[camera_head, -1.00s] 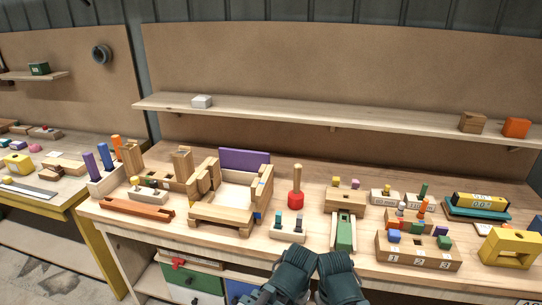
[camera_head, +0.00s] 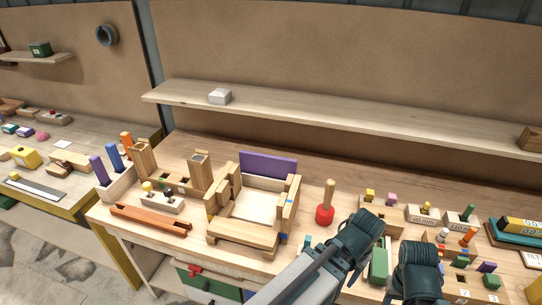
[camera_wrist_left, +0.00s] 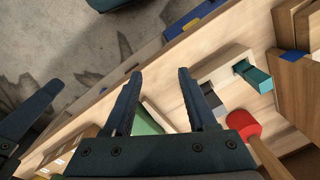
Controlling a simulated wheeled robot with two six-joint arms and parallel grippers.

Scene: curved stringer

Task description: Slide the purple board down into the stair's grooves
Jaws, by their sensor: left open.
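The purple board (camera_head: 268,164) stands upright along the back side of the light wooden stair (camera_head: 243,233), its lower part hidden behind the frame. I cannot tell whether it sits in any grooves. A wooden part with a blue patch, likely the stair, shows at the right of the left wrist view (camera_wrist_left: 296,88). My left gripper (camera_head: 372,228) is right of the stair, near the red-based peg. In the left wrist view its fingers (camera_wrist_left: 158,74) are apart with nothing held between them. My right gripper (camera_head: 418,268) is at the table's front right; its fingers are not distinguishable.
A red-based wooden peg (camera_head: 325,213) stands between the stair and my left gripper. A green-topped block (camera_head: 378,265) is close to both grippers. An orange-brown tray (camera_head: 150,220) and peg blocks lie left of the stair. A shelf (camera_head: 340,116) runs behind the table.

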